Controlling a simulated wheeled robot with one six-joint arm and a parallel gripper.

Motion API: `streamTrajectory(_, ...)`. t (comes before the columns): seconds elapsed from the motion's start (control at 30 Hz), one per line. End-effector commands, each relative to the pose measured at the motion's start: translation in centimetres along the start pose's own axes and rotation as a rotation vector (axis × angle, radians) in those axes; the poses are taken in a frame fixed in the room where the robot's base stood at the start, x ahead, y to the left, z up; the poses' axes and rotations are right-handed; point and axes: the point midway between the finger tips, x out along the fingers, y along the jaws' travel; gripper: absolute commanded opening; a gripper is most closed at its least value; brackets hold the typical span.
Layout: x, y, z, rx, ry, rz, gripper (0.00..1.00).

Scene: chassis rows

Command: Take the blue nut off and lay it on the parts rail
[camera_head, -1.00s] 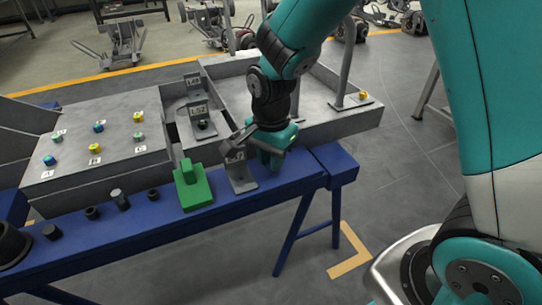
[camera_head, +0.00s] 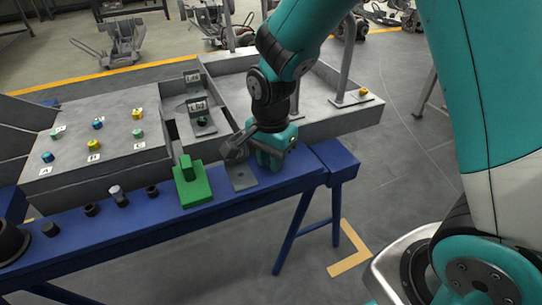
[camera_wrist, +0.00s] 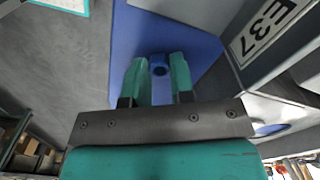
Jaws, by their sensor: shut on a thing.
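My gripper (camera_head: 268,160) is at the right part of the blue beam, just behind a grey bracket (camera_head: 242,178). In the wrist view, my gripper (camera_wrist: 158,75) points at the blue surface, with a small blue nut (camera_wrist: 159,65) between its teal fingertips. The fingers are shut on it. The fingers hide the nut in the head view. Whether the nut is still on a stud cannot be told. The long blue beam (camera_head: 225,203), which may be the parts rail, runs along the front.
A green block (camera_head: 192,186) and several dark cylindrical parts (camera_head: 92,210) stand on the beam. Behind it are a grey panel (camera_head: 70,175) with coloured nuts and a grey tray (camera_head: 340,122) with upright posts. A grey plate with a white label (camera_wrist: 268,28) is close on the right in the wrist view.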

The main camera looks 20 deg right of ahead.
Motion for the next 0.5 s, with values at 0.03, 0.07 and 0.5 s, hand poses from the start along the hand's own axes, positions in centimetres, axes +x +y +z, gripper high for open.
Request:
streamTrajectory(0.03,0.07,0.01,0.00,0.000,0.000,0.000,0.27)
streamTrajectory(0.07,0.04,0.01,0.00,0.000,0.000,0.000,0.34)
streamTrajectory(0.5,-0.60,-0.04,-0.01,0.000,0.000,-0.002,0.52)
